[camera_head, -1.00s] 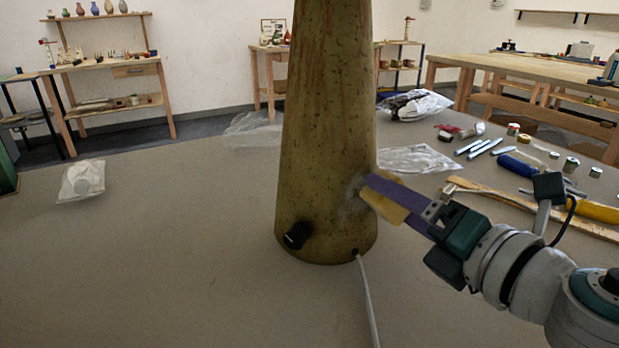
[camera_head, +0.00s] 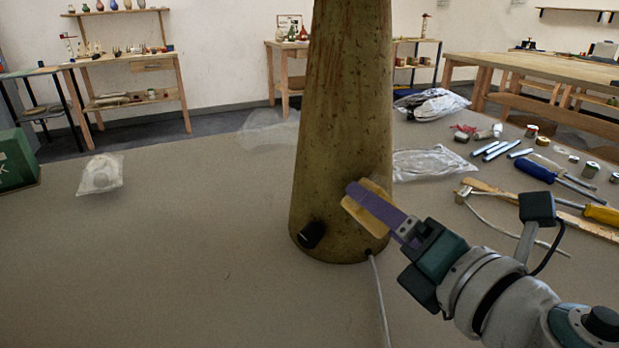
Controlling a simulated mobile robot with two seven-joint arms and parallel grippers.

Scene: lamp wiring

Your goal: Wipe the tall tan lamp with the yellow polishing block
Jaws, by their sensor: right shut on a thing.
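The tall tan lamp (camera_head: 343,110) stands upright on the grey table, with dark speckles and brownish streaks on its surface. Its top is out of view. A black knob (camera_head: 312,234) sits low on its front, and a pale cord (camera_head: 378,300) leaves its base. My right gripper (camera_head: 372,206) is shut on the yellow polishing block (camera_head: 365,217), partly hidden by the purple fingers. The block is at the lower right front of the lamp, against or very near its surface; I cannot tell if it touches. My left gripper is not in view.
Plastic bags (camera_head: 436,162) lie behind the lamp, and another bag (camera_head: 100,175) lies at the left. Metal tubes, small cans, a blue screwdriver (camera_head: 535,171) and a yellow-handled tool (camera_head: 601,214) lie at the right. A green box (camera_head: 16,160) stands at the left edge. The front left table is clear.

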